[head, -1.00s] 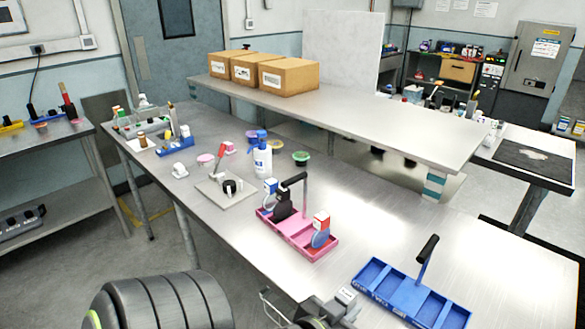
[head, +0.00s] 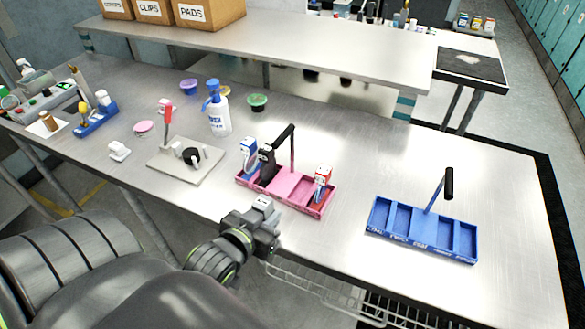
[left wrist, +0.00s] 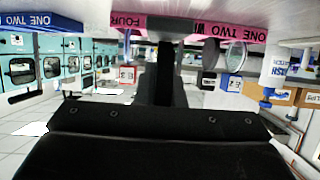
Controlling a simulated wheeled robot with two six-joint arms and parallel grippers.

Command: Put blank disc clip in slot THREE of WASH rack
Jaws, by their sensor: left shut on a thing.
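My left gripper (head: 262,222) is shut on a small clip with a whitish top (head: 263,202). It holds it just in front of the pink rack (head: 243,182), at the table's front edge. In the left wrist view the held clip (left wrist: 165,25) is a grey block that covers part of the pink rack's label (left wrist: 238,32), where ONE, TWO and FOUR read. The pink rack holds a blue-and-white clip (head: 249,152), a black clip (head: 267,162) and a red-and-white clip (head: 323,176). The slot left of the red clip looks empty. My right gripper is not in view.
A blue rack (head: 420,245) with empty slots and an upright handle stands to the right. A raised shelf (head: 300,45) runs along the back. Table between the racks is clear.

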